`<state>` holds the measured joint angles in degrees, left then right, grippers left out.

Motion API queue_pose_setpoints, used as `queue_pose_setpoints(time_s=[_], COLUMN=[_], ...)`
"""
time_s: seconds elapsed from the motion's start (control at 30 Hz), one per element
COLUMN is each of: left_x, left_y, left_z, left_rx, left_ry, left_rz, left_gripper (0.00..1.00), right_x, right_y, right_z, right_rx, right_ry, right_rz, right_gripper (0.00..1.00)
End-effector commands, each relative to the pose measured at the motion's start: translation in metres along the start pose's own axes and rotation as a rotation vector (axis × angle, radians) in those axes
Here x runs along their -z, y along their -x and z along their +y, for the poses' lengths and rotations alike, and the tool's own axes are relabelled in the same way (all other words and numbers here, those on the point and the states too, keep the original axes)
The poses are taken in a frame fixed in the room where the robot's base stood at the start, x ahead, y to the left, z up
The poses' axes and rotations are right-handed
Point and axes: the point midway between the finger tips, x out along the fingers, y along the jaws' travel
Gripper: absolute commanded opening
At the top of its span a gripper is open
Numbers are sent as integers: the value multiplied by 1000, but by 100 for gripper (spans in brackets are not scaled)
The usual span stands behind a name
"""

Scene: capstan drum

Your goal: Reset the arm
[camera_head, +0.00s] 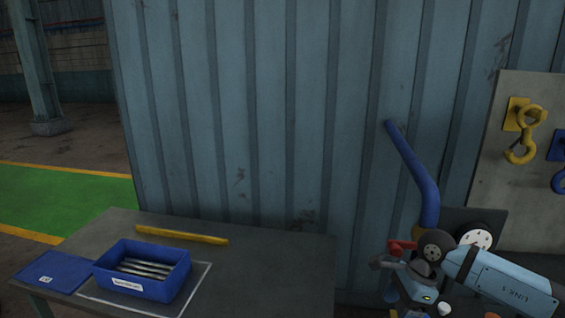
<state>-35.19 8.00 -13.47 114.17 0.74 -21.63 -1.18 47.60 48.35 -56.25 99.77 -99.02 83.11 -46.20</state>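My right arm (500,284) comes in at the lower right, a light blue link with a dark round joint, bent back to a light blue wrist part (423,281). Its fingers cannot be made out clearly among the parts around it. A red piece (402,245) and a grey piece show beside the wrist; whether they touch it cannot be told. My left arm and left gripper are out of view.
Behind my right arm are a blue curved bar (415,170) and a round white plate with holes (476,238). At left, a grey table (280,250) bears a blue bin (142,270) of metal rods, a blue lid (55,271) and a yellow bar (182,235). Hooks (523,135) hang at right.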

Motion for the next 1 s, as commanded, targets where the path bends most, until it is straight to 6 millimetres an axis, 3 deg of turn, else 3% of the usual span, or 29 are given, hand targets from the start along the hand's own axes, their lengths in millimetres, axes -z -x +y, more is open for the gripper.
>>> queue_pose_setpoints(time_s=[0.03, 0.1, 0.2, 0.3, 0.4, 0.57, 0.67, 0.83, 0.87, 1.0], left_x=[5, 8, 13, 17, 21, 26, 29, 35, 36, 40], left_y=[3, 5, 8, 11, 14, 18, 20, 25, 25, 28], left_z=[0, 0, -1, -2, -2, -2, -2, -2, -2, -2], left_rx=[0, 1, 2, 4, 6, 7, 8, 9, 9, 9], left_ry=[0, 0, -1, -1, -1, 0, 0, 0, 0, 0], left_rz=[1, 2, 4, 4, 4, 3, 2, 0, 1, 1], left_gripper=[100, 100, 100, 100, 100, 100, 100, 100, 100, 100], right_x=[-32, -74, -126, -164, -186, -183, -161, -99, -87, -41], right_y=[-24, -44, -58, -58, -53, -49, -60, -103, -113, -158], right_z=[18, 39, 66, 85, 95, 96, 98, 119, 127, 173], right_rx=[-50, -113, -217, -336, -462, -675, -809, -1024, 987, 828], right_ry=[-37, -127, -298, -517, -781, -1283, -1642, -2317, 2280, 2073], right_rz=[-146, -362, -654, -926, -1174, -1510, -1673, -1850, 1744, 1312], right_gripper=[74, 74, 74, 74, 74, 74, 74, 74, 74, 74])
